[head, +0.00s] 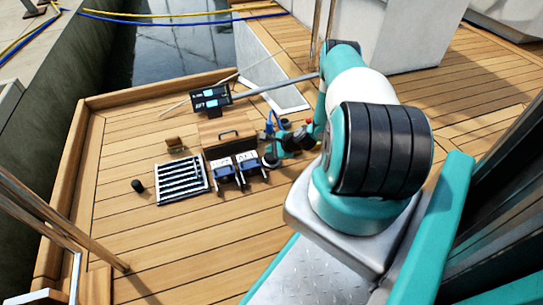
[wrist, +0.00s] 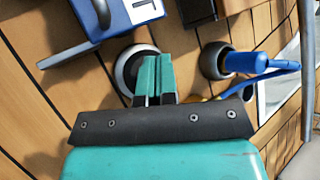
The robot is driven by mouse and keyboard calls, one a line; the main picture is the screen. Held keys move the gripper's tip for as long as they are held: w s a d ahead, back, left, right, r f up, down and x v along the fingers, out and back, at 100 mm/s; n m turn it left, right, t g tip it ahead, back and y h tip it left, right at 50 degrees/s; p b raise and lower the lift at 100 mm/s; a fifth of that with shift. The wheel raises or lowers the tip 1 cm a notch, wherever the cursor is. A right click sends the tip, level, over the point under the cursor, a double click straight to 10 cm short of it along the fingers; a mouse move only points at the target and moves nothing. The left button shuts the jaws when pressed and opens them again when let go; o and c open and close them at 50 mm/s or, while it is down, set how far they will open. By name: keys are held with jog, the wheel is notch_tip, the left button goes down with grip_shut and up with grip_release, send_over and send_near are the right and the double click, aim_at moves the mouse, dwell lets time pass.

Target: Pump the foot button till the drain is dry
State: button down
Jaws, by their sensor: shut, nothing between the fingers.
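My gripper (wrist: 153,72) is shut and empty, its teal fingertips together. In the wrist view it is over a round fitting (wrist: 124,70) with a pale rim and dark middle, set on the deck. This looks like the foot button; the fingers hide its right part, and I cannot tell whether they touch it. To its right is a dark round cup (wrist: 211,58), perhaps the drain, with a blue nozzle (wrist: 246,62) and blue hose at it. Any water inside cannot be seen. In the head view my gripper (head: 270,158) is low over the deck, beside the blue cases.
Two blue cases (head: 224,172) with white labels stand left of my gripper. A metal rail (wrist: 309,70) stands right.

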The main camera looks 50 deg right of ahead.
aim_at(271, 157)
jog(key=shift+f, duration=0.15)
jog(key=shift+f+b, duration=0.25)
jog(key=shift+b, duration=0.1)
jog(key=shift+f+b, duration=0.65)
jog(key=shift+f, duration=0.1)
dwell(0.8)
jog(key=shift+r, duration=0.15)
jog(key=shift+r+p, duration=1)
jog(key=shift+r, duration=0.05)
notch_tip(271, 157, up, 5)
jog(key=p, duration=0.4)
dwell(0.4)
